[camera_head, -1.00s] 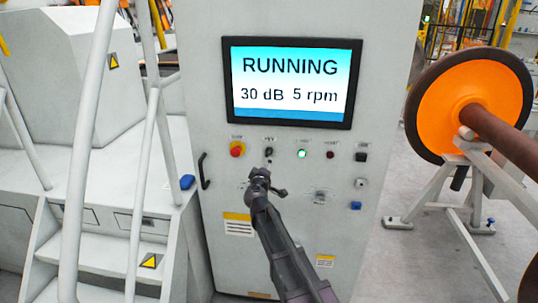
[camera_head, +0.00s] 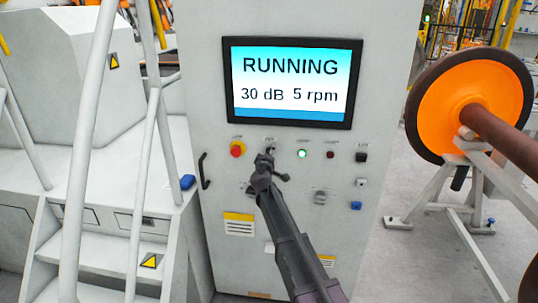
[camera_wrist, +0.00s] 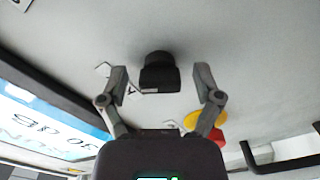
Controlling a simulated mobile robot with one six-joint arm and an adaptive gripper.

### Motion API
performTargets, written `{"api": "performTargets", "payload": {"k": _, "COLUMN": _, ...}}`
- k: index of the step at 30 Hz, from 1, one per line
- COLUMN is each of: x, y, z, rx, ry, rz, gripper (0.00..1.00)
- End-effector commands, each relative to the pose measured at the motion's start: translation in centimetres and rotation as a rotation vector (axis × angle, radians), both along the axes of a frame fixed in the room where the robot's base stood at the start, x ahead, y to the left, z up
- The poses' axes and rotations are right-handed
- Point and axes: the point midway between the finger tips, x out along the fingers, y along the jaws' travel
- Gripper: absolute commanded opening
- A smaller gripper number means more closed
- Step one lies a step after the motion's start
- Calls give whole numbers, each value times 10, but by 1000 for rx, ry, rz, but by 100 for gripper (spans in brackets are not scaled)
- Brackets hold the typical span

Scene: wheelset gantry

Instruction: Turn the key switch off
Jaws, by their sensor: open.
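The key switch (camera_wrist: 159,73) shows in the wrist view as a dark knob on the grey panel, between my two open fingers. My gripper (camera_wrist: 163,80) is open, with one finger on each side of the knob and a visible gap to both. In the head view my gripper (camera_head: 266,156) is at the panel's button row, just below the KEY label, and largely hides the switch. The screen (camera_head: 292,82) above reads RUNNING, 30 dB, 5 rpm. How far the fingers are from the panel face is hard to tell.
A red button on a yellow base (camera_head: 237,149) is left of the switch. A lit green button (camera_head: 302,153), a dark red one (camera_head: 330,154) and a black switch (camera_head: 362,157) are to the right. A black handle (camera_head: 203,171) sits at the cabinet's left edge.

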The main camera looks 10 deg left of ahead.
Motion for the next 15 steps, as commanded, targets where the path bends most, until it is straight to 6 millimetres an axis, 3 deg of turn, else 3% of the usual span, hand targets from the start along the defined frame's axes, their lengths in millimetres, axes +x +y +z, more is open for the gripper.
{"api": "performTargets", "payload": {"k": 3, "x": 0, "y": 0, "z": 0, "rx": 0, "ry": 0, "rz": 0, "gripper": 83}}
{"api": "performTargets", "payload": {"k": 11, "x": 0, "y": 0, "z": 0, "rx": 0, "ry": 0, "rz": 0, "gripper": 6}}
{"api": "performTargets", "payload": {"k": 12, "x": 0, "y": 0, "z": 0, "rx": 0, "ry": 0, "rz": 0, "gripper": 0}}
{"api": "performTargets", "payload": {"k": 15, "x": 0, "y": 0, "z": 0, "rx": 0, "ry": 0, "rz": 0, "gripper": 0}}
